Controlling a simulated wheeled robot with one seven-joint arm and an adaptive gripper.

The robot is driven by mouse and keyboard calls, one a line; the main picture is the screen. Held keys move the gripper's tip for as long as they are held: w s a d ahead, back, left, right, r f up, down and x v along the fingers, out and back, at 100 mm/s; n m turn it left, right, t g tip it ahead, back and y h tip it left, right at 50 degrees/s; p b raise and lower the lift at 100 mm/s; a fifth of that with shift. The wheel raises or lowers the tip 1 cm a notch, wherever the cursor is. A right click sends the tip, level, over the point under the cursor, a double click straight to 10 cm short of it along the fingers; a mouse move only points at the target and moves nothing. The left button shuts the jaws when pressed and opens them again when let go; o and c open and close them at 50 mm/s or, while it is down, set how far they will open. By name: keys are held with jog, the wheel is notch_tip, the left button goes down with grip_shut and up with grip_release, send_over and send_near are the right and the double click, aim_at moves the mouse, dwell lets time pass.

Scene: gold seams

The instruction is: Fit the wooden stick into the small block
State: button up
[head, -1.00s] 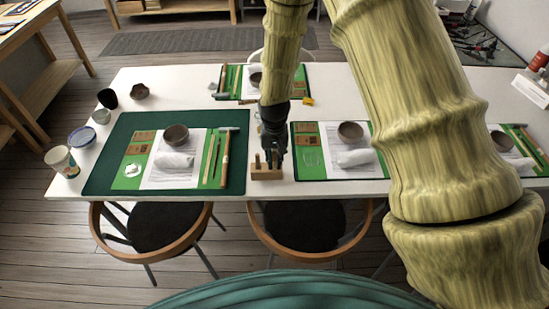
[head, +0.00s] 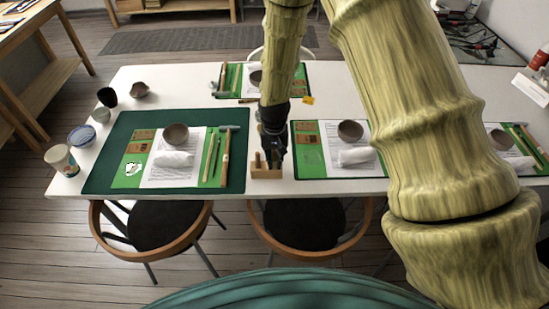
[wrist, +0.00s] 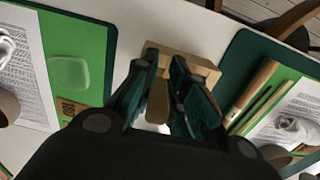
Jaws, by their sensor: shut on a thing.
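The small wooden block (head: 266,173) stands near the front edge of the white table, between two green mats. A short peg-like piece rises from its left part in the head view. My gripper (head: 273,157) points down at the block's right part. In the wrist view my gripper (wrist: 172,100) is shut on the wooden stick (wrist: 158,100), which shows between the fingers. The block (wrist: 190,60) lies just beyond the fingertips there. The stick's lower end is hidden, so I cannot tell whether it is in the block or only above it.
A dark green mat (head: 100,180) with a bowl, cloth, paper and tools lies left of the block. A similar mat (head: 300,174) lies close on the right. Cups and bowls stand at the table's left end. Chairs (head: 305,225) stand in front.

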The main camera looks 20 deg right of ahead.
aim_at(274, 151)
dwell(0.3)
jog(key=o, duration=0.8)
jog(key=shift+r+p, duration=1.8)
jog(key=shift+r, duration=0.65)
jog(key=shift+r, duration=0.1)
notch_tip(274, 151, up, 12)
jog(key=shift+f, duration=0.1)
